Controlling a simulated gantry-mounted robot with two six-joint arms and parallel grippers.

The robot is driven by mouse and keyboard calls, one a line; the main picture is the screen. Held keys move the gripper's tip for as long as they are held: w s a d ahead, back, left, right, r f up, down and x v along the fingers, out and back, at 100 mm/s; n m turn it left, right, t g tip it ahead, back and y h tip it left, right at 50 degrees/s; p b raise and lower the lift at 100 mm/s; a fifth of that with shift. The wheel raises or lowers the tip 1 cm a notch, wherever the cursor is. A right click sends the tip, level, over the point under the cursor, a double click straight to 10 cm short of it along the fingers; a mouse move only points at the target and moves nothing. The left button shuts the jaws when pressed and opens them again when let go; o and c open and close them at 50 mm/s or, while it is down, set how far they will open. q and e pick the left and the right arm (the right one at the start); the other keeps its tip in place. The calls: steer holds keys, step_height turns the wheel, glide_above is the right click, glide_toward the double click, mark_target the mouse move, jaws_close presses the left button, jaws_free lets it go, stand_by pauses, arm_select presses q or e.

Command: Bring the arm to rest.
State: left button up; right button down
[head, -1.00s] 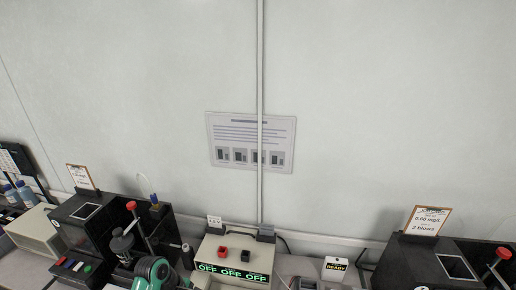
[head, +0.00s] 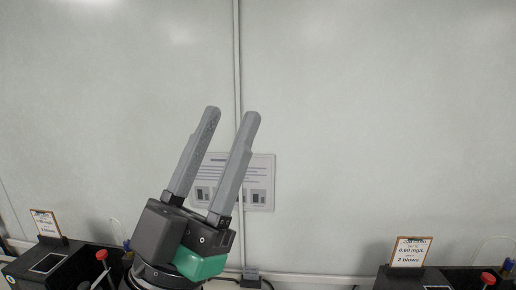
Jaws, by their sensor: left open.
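My left gripper (head: 230,112) is raised in front of the wall, its two grey fingers pointing up and slightly right. The fingers are apart with nothing between them, so it is open and empty. It covers part of the wall poster (head: 262,180). Its dark body and green wrist part show at the bottom of the view. My right gripper is not in view.
A black tester box (head: 45,262) with a sign card (head: 45,224) stands at the lower left. Another black tester (head: 430,279) with a sign reading 0.60 mg/L and 2 blows (head: 409,252) is at the lower right. The wall above is clear.

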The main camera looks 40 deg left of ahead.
arm_select(q)
steer(key=d+h, duration=0.1)
steer(key=h, duration=0.1)
steer(key=d+m+h, duration=0.1)
steer(key=h, duration=0.1)
steer(key=d+h, duration=0.2)
steer(key=shift+w+d+f+m+g, duration=0.1)
steer(key=shift+w+f+m+g, duration=0.2)
steer(key=shift+f+m+g, duration=0.1)
steer(key=shift+r, duration=0.15)
